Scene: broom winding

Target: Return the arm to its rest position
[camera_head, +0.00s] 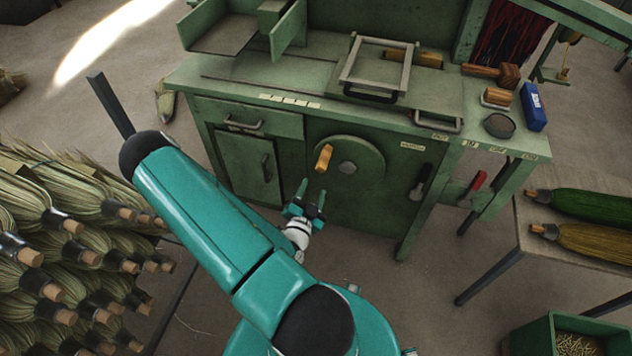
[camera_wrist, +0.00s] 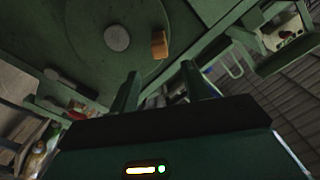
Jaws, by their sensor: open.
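My teal arm reaches forward from the bottom of the head view. My gripper (camera_head: 311,190) is open and empty, with its two fingers apart, just in front of the green winding machine (camera_head: 290,130). The round green wheel (camera_head: 365,185) on the machine's front has a grey hub and an orange-brown handle (camera_head: 324,157). The handle is a little beyond my fingertips and apart from them. In the wrist view my gripper (camera_wrist: 160,88) has a clear gap between its fingers, and the handle (camera_wrist: 159,44) shows above that gap, untouched.
Stacked broom heads (camera_head: 70,240) fill the left. A table (camera_head: 545,235) at right holds a green and a tan broom. A green bin (camera_head: 570,340) stands at bottom right. A blue box (camera_head: 533,107) and wooden pieces lie on the bench top. Floor shows right of my arm.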

